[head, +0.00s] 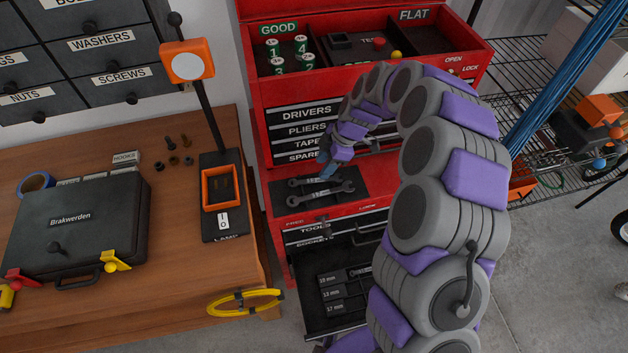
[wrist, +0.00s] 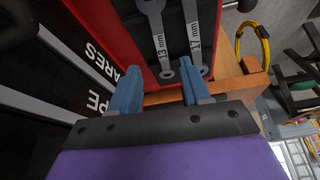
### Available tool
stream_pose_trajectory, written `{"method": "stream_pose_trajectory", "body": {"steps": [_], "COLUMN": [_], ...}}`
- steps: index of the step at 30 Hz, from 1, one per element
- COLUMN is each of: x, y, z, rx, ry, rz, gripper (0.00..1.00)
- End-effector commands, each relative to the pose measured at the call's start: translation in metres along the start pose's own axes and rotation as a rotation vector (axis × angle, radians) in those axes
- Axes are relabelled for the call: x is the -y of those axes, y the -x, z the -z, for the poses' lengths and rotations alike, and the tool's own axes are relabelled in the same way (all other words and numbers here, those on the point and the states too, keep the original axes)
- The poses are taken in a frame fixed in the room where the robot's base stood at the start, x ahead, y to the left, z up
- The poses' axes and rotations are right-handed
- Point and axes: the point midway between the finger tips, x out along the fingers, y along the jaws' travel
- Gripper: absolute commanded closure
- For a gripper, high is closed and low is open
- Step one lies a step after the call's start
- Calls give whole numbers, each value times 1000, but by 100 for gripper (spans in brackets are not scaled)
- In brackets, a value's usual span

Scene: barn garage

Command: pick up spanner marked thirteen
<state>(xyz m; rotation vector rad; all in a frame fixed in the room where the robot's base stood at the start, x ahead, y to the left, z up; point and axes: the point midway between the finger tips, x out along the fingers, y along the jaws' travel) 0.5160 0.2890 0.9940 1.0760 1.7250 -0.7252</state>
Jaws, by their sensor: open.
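The spanner marked 13 mm (wrist: 157,30) lies on a dark mat in the red tool chest, left of a second spanner marked 17 mm (wrist: 192,35). In the wrist view the lower end of the 13 mm spanner shows between my two blue fingertips. My gripper (wrist: 160,68) is open and empty. I cannot tell its height above the mat. In the head view my gripper (head: 326,168) is over the back of the mat and partly hides the rear spanner (head: 303,181). The front spanner (head: 322,193) is in clear view.
An open lower drawer (head: 318,317) has slots labelled in mm. The chest's upper tray (head: 365,62) is open above my gripper. A wooden bench (head: 172,205) stands to the left, with a black case (head: 80,225), a lamp (head: 220,190) and a yellow ring (head: 244,303).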

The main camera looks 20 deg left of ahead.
Motion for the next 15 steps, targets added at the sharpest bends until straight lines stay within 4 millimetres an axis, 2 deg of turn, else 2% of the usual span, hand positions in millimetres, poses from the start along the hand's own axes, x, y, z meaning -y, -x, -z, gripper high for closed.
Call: {"method": "stream_pose_trajectory", "body": {"steps": [5,12,15], "x": [1,-1,-1], "y": [-11,-48,-54], "z": [-2,-2,-1], "rx": [-2,1,2], "ry": [-1,-3,-3], "rz": [1,4,1], "gripper": [53,53,53]}}
